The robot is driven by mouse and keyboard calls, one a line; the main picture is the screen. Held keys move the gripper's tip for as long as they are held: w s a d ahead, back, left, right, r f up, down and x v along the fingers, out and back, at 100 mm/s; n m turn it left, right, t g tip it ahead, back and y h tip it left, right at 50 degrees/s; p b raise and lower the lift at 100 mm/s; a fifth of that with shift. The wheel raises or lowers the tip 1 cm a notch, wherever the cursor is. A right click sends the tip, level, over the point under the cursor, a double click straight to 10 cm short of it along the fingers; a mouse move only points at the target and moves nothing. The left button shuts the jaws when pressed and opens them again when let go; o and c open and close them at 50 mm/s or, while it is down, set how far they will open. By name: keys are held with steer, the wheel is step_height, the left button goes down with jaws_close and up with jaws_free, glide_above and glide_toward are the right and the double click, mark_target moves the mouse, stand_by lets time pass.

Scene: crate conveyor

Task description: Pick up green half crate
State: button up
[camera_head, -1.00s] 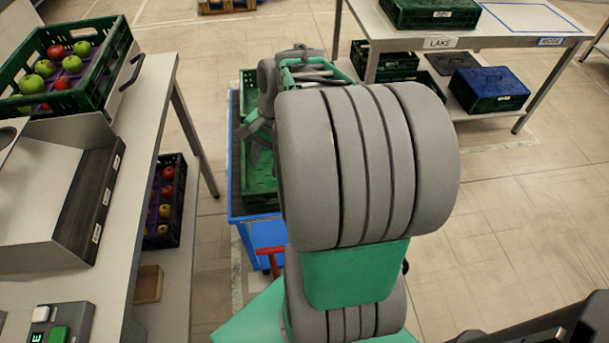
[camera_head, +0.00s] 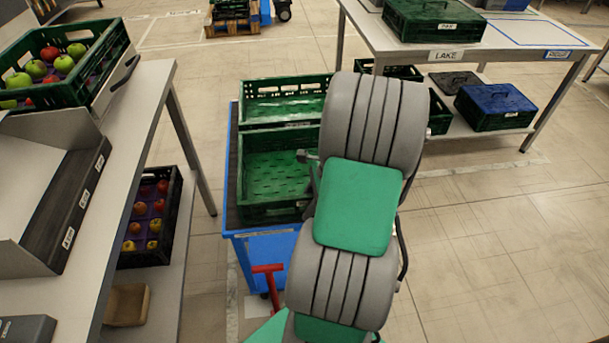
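Two empty green half crates stand end to end on a blue cart (camera_head: 229,205). The far crate (camera_head: 262,88) has its right end partly behind my arm. The near crate (camera_head: 262,150) shows its slotted floor and left side, and my arm covers its right side. My arm reaches over the right edge of the cart. Only a small grey part of my gripper (camera_head: 308,158) shows, at the right of the near crate. The rest is hidden behind the arm, so I cannot see its fingers, or whether it touches the crate.
A bench at left holds a green crate of apples (camera_head: 122,40), with a black fruit crate (camera_head: 172,240) below. A table at right carries a closed green crate (camera_head: 433,22); a blue-lidded crate (camera_head: 495,107) is underneath. The floor at right is clear.

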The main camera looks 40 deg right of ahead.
jaws_close()
stand_by(0.3)
steer(key=shift+w+r, duration=0.1)
stand_by(1.0)
